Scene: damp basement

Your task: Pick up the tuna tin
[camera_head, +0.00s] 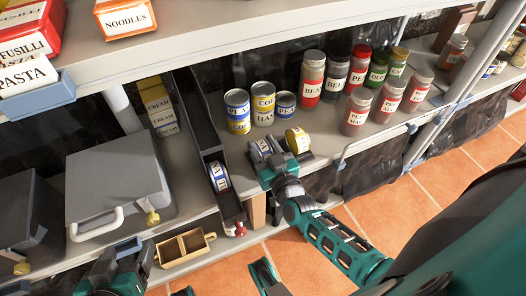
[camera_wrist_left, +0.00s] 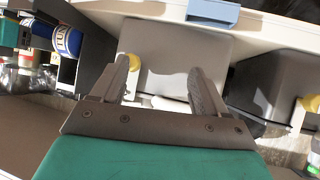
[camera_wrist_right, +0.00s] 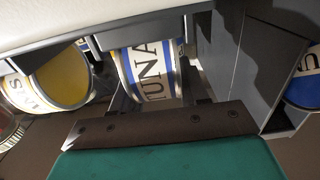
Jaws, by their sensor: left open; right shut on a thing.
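A tuna tin (camera_wrist_right: 150,75) with a white, blue-banded label sits between the fingers of my right gripper (camera_wrist_right: 157,92), which is shut on it. In the head view this tin (camera_head: 261,148) is at the shelf's front, partly hidden by my right gripper (camera_head: 276,159). I cannot tell whether it still touches the shelf. Another tuna tin (camera_head: 218,177) lies on its side in a dark sloped chute; it also shows in the left wrist view (camera_wrist_left: 66,40). My left gripper (camera_wrist_left: 161,88) is open and empty, in front of a grey case.
A yellow-ended tin (camera_head: 298,140) is close beside the held tin. Several tins and jars stand behind and to the right. The dark chute (camera_head: 230,204) is to the left, beside the grey case (camera_head: 115,180). A wooden box (camera_head: 186,248) is below. An upper shelf (camera_head: 220,35) overhangs.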

